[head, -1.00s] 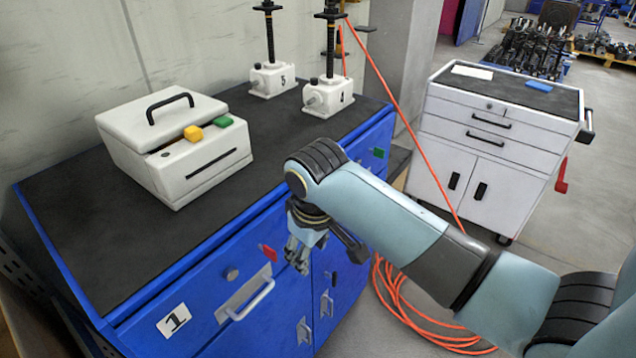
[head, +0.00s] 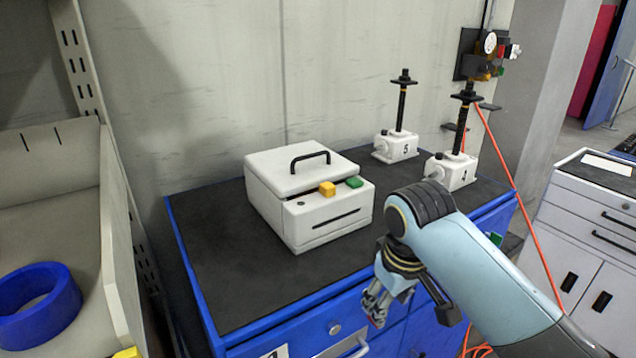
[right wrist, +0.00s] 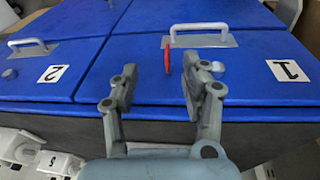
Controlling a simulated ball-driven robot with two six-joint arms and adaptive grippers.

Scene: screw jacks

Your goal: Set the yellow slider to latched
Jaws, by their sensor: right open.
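The yellow slider (head: 327,188) is a small yellow block at the front top edge of a white box (head: 275,215) on the blue cabinet's dark top. A green block (head: 354,181) sits just right of it. I cannot tell from its look which setting it is in. My right gripper (head: 375,308) is open and empty, low in front of the cabinet and to the right of the box, well apart from the slider. In the right wrist view its two fingers (right wrist: 154,85) are spread over the blue drawer fronts. The slider is not visible there. My left gripper is not in view.
Screw jacks 5 (head: 397,146) and 4 (head: 450,168) stand behind on the cabinet top. A red tab (right wrist: 167,54) and a drawer handle (right wrist: 199,36) show near the fingers. An orange hose (head: 512,185) hangs at right. The dark top left of the box is clear.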

